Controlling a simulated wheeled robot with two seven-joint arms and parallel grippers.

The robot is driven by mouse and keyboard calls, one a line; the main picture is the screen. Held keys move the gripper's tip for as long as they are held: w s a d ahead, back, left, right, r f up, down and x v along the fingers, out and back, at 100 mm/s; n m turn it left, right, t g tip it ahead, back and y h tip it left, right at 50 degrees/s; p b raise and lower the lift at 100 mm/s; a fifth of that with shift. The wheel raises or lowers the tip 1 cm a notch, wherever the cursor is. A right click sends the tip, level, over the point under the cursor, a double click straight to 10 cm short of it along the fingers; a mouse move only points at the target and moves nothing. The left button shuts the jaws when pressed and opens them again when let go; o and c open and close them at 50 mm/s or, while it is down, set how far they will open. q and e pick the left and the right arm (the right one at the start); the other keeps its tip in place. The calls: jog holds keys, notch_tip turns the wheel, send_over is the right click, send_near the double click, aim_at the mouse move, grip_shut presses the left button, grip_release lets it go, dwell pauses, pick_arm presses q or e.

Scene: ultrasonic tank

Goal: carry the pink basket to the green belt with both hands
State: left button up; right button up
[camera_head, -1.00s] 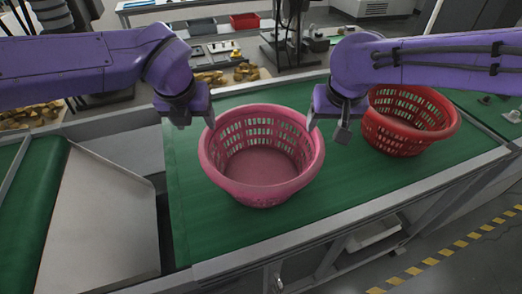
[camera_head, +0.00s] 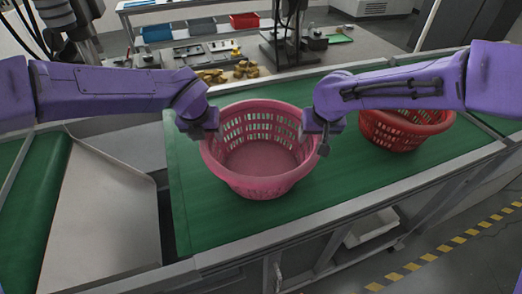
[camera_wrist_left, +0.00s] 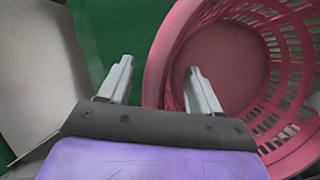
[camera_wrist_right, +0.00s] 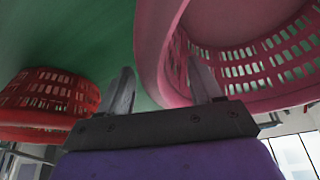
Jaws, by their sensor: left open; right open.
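The pink basket (camera_head: 262,185), an open round tub with slotted walls, stands upright on the green belt (camera_head: 215,225). My left gripper (camera_head: 206,133) is open at the basket's left rim. In the left wrist view (camera_wrist_left: 158,80), one finger is over the belt outside the basket and the other overlaps the basket, with the rim between them. My right gripper (camera_head: 316,145) is open at the right rim. In the right wrist view (camera_wrist_right: 160,85), its fingers likewise appear on either side of the rim. Whether the fingers touch the basket cannot be told.
A red basket (camera_head: 385,133) stands on the belt to the right, partly behind my right arm. A grey metal chute (camera_head: 100,215) and another green belt (camera_head: 38,200) lie to the left. A table behind holds yellow-brown parts (camera_head: 245,69) and small bins.

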pick_arm(q)
jog(key=shift+w, duration=0.1)
pick_arm(e)
jog(key=shift+w, duration=0.1)
pick_arm(q)
jog(key=c, duration=0.4)
pick_arm(e)
jog(key=c, duration=0.4)
pick_arm(q)
jog(key=shift+s+r, duration=0.1)
jog(key=shift+s, duration=0.1)
grip_shut()
pick_arm(e)
jog(key=shift+s, duration=0.2)
grip_shut()
jog(key=shift+r, duration=0.1)
pick_arm(q)
jog(key=shift+w, duration=0.1)
pick_arm(e)
jog(key=shift+w, duration=0.1)
